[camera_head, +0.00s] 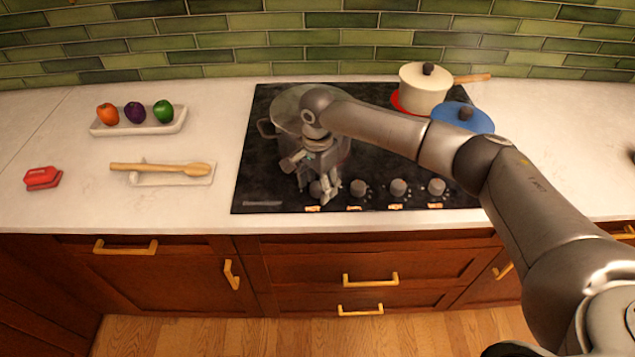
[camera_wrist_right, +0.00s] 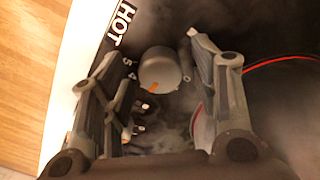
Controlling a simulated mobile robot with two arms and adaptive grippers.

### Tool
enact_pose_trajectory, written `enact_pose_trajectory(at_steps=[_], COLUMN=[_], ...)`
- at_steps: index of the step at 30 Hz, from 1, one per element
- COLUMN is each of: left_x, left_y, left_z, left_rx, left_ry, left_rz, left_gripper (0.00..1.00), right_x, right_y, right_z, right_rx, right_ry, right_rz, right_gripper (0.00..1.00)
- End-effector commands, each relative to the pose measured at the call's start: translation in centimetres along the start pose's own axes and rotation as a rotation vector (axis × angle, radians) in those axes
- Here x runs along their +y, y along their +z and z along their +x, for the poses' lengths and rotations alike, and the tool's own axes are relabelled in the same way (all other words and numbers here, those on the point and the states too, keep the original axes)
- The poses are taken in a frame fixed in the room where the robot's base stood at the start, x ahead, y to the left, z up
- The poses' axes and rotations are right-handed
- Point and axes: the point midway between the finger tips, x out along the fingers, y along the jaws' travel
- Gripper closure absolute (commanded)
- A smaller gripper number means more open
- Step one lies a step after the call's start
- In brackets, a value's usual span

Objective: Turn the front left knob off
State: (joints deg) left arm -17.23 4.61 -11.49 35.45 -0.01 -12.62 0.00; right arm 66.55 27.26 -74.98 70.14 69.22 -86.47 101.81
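The leftmost front knob (camera_head: 316,188) is grey and round, on the front strip of the black cooktop (camera_head: 262,185). My right gripper (camera_head: 327,192) is over it and partly hides it. In the right wrist view, the knob (camera_wrist_right: 159,68) sits between the fingers of my right gripper (camera_wrist_right: 152,60), with an orange mark on its lower edge. The fingers are apart, with a visible gap on both sides of the knob. Numbers and a "HOT" label (camera_wrist_right: 122,22) are printed beside it. My left gripper is not in view.
A grey pot (camera_head: 291,105) stands right behind my right gripper. More knobs (camera_head: 398,187) line the front strip. A spoon rest (camera_head: 174,175) and vegetable tray (camera_head: 140,126) lie left.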

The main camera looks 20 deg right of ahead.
Motion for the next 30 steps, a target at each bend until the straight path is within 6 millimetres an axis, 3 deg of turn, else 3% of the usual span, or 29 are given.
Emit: enact_pose_trajectory(at_steps=[1,11,20,30], left_x=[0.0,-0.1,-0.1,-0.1], left_y=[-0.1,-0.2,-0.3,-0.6], left_z=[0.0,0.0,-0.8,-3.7], left_rx=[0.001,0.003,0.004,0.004], left_ry=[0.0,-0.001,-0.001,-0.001], left_rz=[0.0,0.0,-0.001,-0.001], left_gripper=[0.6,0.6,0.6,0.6], right_x=[0.0,0.0,0.0,0.1], right_y=[0.0,0.0,0.1,0.1], right_z=[0.0,0.0,-0.2,-0.5], right_rx=[0.0,0.0,-0.001,-0.005], right_ry=[0.0,0.0,0.001,0.002], right_rz=[0.0,0.0,-0.041,-0.268], right_gripper=[0.51,0.91,0.91,0.91])
